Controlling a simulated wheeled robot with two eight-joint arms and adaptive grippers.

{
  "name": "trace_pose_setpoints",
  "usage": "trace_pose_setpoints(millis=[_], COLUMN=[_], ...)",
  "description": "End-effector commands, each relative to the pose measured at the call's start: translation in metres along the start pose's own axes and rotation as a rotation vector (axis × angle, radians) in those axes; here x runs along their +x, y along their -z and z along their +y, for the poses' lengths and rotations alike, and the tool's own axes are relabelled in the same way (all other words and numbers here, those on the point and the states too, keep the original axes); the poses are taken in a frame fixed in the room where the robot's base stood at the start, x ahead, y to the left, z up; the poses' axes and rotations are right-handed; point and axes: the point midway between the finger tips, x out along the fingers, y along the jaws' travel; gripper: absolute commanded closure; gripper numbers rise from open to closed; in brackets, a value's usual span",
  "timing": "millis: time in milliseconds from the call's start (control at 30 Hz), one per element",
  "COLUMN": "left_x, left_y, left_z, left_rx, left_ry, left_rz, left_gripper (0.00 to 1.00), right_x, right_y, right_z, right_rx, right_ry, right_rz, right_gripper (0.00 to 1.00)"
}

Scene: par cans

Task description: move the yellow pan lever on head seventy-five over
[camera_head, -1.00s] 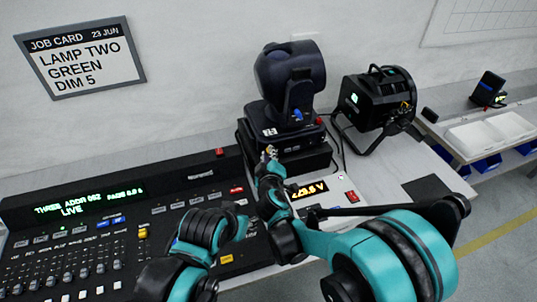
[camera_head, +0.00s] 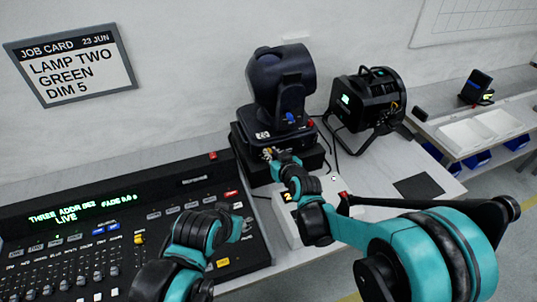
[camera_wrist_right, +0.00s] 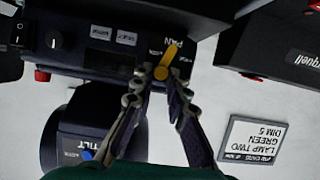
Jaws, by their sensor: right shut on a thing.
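The black moving-head lamp (camera_head: 282,85) stands upright on its base behind the console. Its number tag is too small to read. In the right wrist view the yellow pan lever (camera_wrist_right: 165,62) sticks out of the base panel beside the word PAN, pointing up and slightly right. My right gripper (camera_wrist_right: 163,72) has its fingertips closed around the lever. In the head view my right gripper (camera_head: 268,154) is at the front of the base, and the lever is too small to make out. My left gripper (camera_head: 240,228) is over the console's right part, its fingers unclear.
The lighting console (camera_head: 130,215) fills the lower left. A second black lamp (camera_head: 368,100) stands to the right of the moving head, with cables between them. A job card (camera_head: 75,62) on the wall reads LAMP TWO GREEN DIM 5.

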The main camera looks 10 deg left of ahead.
Motion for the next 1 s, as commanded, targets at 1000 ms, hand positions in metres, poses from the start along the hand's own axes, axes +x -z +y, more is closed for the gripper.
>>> trace_pose_setpoints(millis=[1000], left_x=[0.0042], left_y=[-0.0030], left_z=[0.0000], left_rx=[0.000], left_ry=[0.000], left_rz=[0.000], left_gripper=[0.60], right_x=[0.0015], right_y=[-0.0046], right_z=[0.0083], right_rx=[0.206], right_ry=[0.087], right_rz=[-0.004], right_gripper=[0.78])
